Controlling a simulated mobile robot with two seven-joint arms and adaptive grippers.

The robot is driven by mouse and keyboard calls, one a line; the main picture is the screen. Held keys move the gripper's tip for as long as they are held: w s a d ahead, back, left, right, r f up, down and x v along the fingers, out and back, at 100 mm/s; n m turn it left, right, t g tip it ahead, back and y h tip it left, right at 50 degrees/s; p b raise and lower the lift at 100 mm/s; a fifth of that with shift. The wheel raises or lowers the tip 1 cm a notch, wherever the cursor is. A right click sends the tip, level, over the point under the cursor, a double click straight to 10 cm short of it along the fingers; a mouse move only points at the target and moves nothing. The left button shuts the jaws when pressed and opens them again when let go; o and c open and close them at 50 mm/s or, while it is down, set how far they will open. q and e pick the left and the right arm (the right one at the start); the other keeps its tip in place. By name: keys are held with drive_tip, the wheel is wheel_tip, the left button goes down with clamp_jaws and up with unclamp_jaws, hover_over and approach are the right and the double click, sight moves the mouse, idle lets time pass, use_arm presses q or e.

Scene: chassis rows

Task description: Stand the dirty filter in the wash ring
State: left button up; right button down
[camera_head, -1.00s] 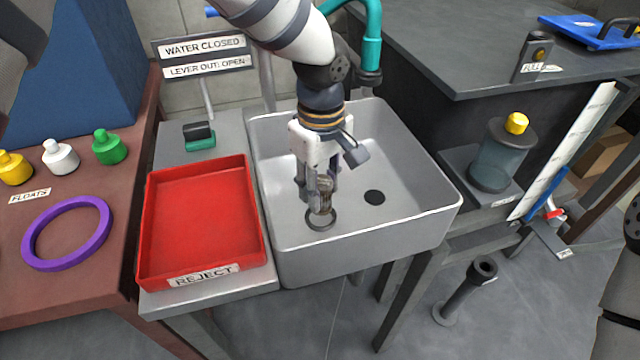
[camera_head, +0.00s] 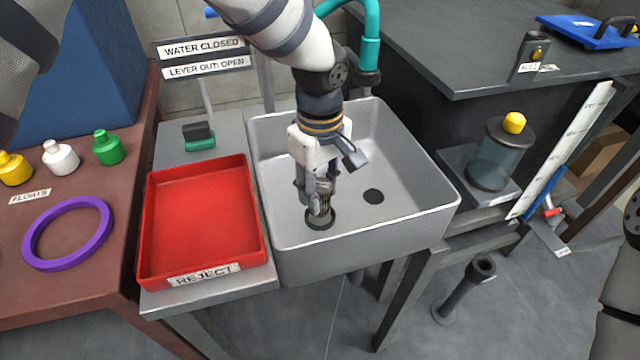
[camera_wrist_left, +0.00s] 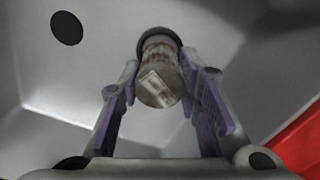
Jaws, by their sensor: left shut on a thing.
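My left gripper (camera_head: 318,205) points down into the grey sink and is shut on the dirty filter. The filter is a brown, stained cylinder with a pale label on its near end; it shows between the fingers in the left wrist view (camera_wrist_left: 160,82). In the head view the fingers mostly hide it. The dark wash ring (camera_head: 321,224) is on the sink floor right under the filter. In the wrist view the ring (camera_wrist_left: 158,34) shows around the filter's far end. I cannot tell how deep the filter sits in it. My right gripper is out of view.
The sink (camera_head: 420,208) has a dark drain hole (camera_head: 373,196) right of the ring. A red reject tray (camera_head: 202,215) stands left of the sink. A sign (camera_head: 203,47) reads "WATER CLOSED". A teal hose (camera_head: 371,45) hangs behind. A yellow-capped clear canister (camera_head: 498,158) stands at right.

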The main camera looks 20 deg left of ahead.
use_arm(q)
drive_tip(key=shift+f, duration=1.2)
drive_tip(key=o, duration=1.2)
wheel_tip(320, 180, up, 12)
